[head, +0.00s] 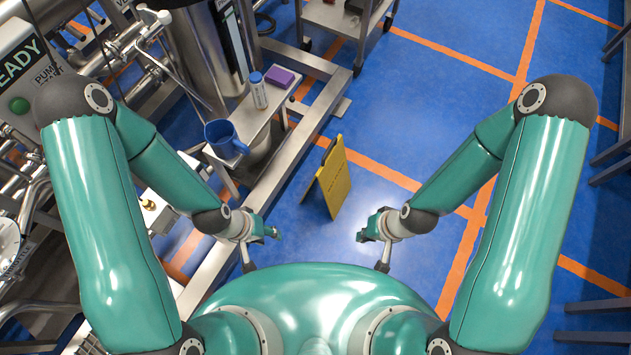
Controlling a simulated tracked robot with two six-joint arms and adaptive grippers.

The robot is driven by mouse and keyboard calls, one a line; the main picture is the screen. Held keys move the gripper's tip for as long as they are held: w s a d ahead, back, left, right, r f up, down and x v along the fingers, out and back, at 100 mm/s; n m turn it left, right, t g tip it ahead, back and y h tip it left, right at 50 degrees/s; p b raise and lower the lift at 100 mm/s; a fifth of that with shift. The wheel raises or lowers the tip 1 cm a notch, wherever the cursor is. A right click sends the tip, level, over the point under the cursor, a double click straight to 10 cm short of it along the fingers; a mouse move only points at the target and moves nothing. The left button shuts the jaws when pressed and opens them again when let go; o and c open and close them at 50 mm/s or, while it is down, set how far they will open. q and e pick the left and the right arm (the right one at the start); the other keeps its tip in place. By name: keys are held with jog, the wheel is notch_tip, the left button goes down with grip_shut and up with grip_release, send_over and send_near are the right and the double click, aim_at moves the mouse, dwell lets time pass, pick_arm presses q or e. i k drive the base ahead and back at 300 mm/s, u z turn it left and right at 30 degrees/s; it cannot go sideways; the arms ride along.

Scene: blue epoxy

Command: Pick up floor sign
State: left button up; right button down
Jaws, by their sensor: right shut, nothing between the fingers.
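A yellow folding floor sign (337,180) stands upright on the blue floor ahead of me, a little right of the metal frame. Small dark print shows on its face. My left gripper (273,233) is nearer to me than the sign and to its left, apart from it. The picture is too small to show whether its fingers are apart. My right gripper (363,236) is nearer to me than the sign and slightly to its right, shut and empty, not touching it.
Pipework and tanks fill the left side. A steel cart (335,18) stands at the back. Open blue floor (430,100) lies to the right.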

aim_at(333, 175)
jog(key=z, duration=1)
jog(key=i, duration=0.15)
jog(key=u, duration=2.85)
jog(key=k, duration=1.15)
jog(key=z, duration=0.6)
jog(key=i, duration=1)
